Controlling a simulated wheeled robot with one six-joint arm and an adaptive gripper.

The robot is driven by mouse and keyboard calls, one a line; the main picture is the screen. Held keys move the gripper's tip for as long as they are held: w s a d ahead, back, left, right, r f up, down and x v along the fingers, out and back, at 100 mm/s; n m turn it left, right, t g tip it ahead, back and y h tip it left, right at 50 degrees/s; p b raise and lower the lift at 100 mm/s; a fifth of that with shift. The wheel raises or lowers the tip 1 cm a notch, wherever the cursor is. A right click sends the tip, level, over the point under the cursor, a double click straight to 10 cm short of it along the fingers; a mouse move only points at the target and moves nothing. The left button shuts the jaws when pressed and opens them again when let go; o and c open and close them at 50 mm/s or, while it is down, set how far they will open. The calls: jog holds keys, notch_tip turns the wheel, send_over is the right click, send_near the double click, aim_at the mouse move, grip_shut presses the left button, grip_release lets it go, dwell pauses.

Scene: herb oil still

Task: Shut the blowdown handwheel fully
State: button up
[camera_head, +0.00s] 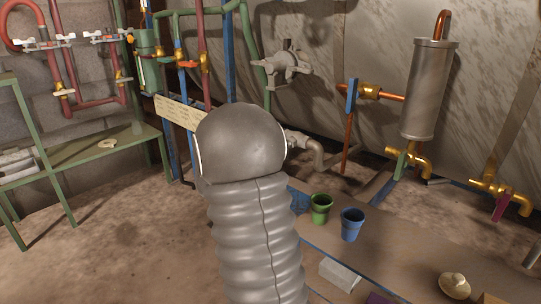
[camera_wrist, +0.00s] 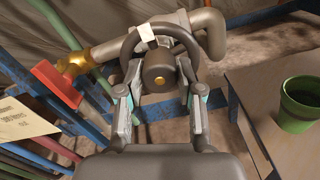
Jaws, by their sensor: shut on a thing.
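The blowdown handwheel (camera_wrist: 160,64) is in the upper middle of the wrist view, a dark wheel with a round hub, a brass centre and a white mark at the top of its rim. My gripper (camera_wrist: 160,86) is shut on the handwheel, one finger on each side of the hub. A grey pipe (camera_wrist: 212,30) bends away behind the wheel. In the head view my arm hides the wheel and my gripper; a grey pipe (camera_head: 309,147) shows just right of the arm.
A green cup (camera_head: 320,208) and a blue cup (camera_head: 351,226) stand on a low bench at right; the green one also shows in the wrist view (camera_wrist: 300,104). A red handle (camera_wrist: 55,82) and a label plate (camera_wrist: 22,122) are close left of my gripper. Open floor lies at left.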

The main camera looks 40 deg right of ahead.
dwell(0.4)
jog(key=o, duration=1.1)
jog(key=shift+o, duration=0.2)
jog(key=a, duration=1.2)
jog(key=shift+s, duration=0.45)
